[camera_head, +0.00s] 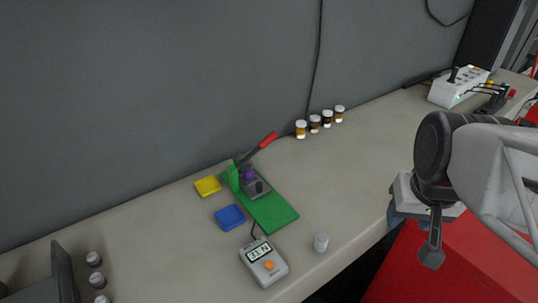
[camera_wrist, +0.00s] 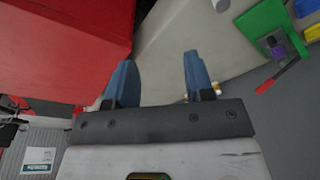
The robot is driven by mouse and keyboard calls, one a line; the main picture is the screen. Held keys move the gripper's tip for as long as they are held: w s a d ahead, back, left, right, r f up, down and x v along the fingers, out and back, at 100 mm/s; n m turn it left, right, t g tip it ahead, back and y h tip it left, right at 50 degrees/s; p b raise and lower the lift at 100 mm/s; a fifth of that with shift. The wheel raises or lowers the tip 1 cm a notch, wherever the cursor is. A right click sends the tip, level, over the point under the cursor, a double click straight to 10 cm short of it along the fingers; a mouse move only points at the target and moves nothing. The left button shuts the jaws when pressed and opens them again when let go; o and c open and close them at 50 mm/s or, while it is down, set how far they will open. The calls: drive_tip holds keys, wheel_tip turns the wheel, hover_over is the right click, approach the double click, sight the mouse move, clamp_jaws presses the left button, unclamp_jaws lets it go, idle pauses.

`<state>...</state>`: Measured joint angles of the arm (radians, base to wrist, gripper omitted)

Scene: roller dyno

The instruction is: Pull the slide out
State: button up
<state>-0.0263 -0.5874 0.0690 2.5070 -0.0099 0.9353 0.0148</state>
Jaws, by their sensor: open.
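A green board (camera_head: 274,213) lies on the bench, left of centre in the head view. On it stand a green upright, a grey block (camera_head: 258,188) with a purple part (camera_head: 248,173), and a lever with a red handle (camera_head: 268,140). I cannot tell which part is the slide. In the wrist view the green board (camera_wrist: 262,30) and red handle (camera_wrist: 292,75) show at the upper right. My gripper (camera_wrist: 157,60) is open, with two blue fingers apart and nothing between them. It is well right of the green board, by the bench's front edge and the red cabinet.
Yellow (camera_head: 207,186) and blue (camera_head: 230,217) squares lie left of the board. A digital meter (camera_head: 264,264) and white cylinder (camera_head: 321,242) are in front. Several small jars (camera_head: 314,123) stand behind. A control box (camera_head: 458,87) is far right. The red cabinet (camera_head: 420,270) is below.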

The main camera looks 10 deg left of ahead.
drive_tip(key=w+a+n, duration=0.2)
drive_tip(key=w+a, duration=0.4)
drive_tip(key=w, duration=0.3)
drive_tip(key=n+g, duration=0.3)
drive_tip(key=n, duration=0.1)
hover_over(259, 183)
drive_tip(key=f, duration=1.1)
drive_tip(key=shift+s+d+f, duration=0.1)
drive_tip(key=shift+d+f, duration=0.05)
drive_tip(key=shift+d, duration=0.1)
drive_tip(key=shift+a+f, duration=0.15)
drive_tip(key=shift+a, duration=0.1)
drive_tip(key=shift+f, duration=0.1)
drive_tip(key=shift+f, duration=3.8)
clamp_jaws()
